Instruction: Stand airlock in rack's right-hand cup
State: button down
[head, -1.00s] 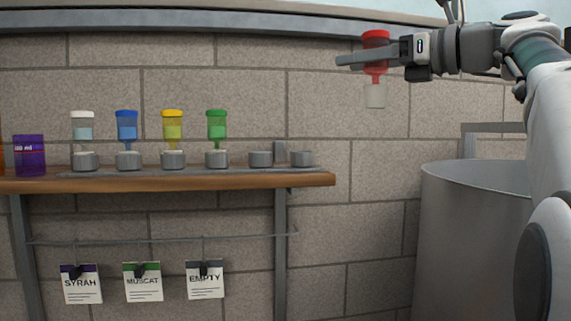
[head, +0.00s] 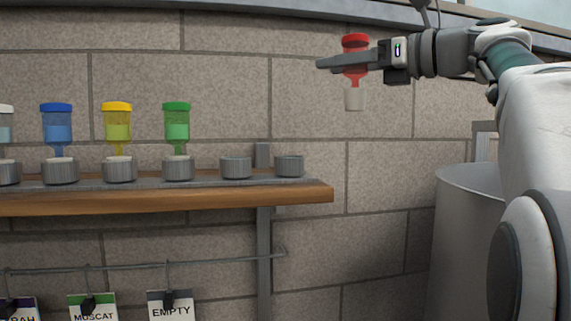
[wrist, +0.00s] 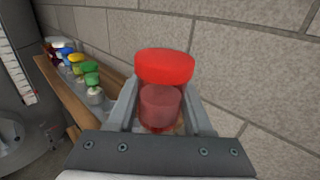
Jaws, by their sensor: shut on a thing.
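My gripper (head: 345,63) is shut on a red-capped airlock (head: 355,43) with a pale lower end. It holds the airlock upright in the air, above and to the right of the shelf's end. The airlock's red cap and reddish body also show between the fingers in the wrist view (wrist: 163,68). The rack (head: 206,181) is a grey strip of cups along the shelf. Its right-hand cup (head: 289,166) is empty, as is the cup (head: 236,167) to its left. The airlock is clear of the rack.
Blue (head: 57,125), yellow (head: 117,122) and green (head: 177,120) airlocks stand in cups further left. The wooden shelf (head: 180,201) ends below the right-hand cup. A metal vat (head: 465,230) stands at right. Labels (head: 171,306) hang from a rail below. The brick wall is behind.

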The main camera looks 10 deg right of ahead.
jog(key=shift+w+a+f+b, duration=0.5)
jog(key=shift+w+a+f, duration=0.35)
jog(key=shift+a+f, duration=0.9)
jog(key=shift+w+a+f+b, duration=0.45)
jog(key=shift+w+a+f, duration=0.45)
jog(key=shift+a+f, duration=0.85)
jog(key=shift+w+a+f+b, duration=0.5)
jog(key=shift+w+a+f, duration=0.35)
jog(key=shift+a+f, duration=0.9)
jog(key=shift+d+f, duration=0.2)
jog(key=shift+c, duration=1.5)
grip_release()
jog(key=shift+r, duration=0.15)
jog(key=b+v, duration=0.1)
jog(key=v, duration=1.1)
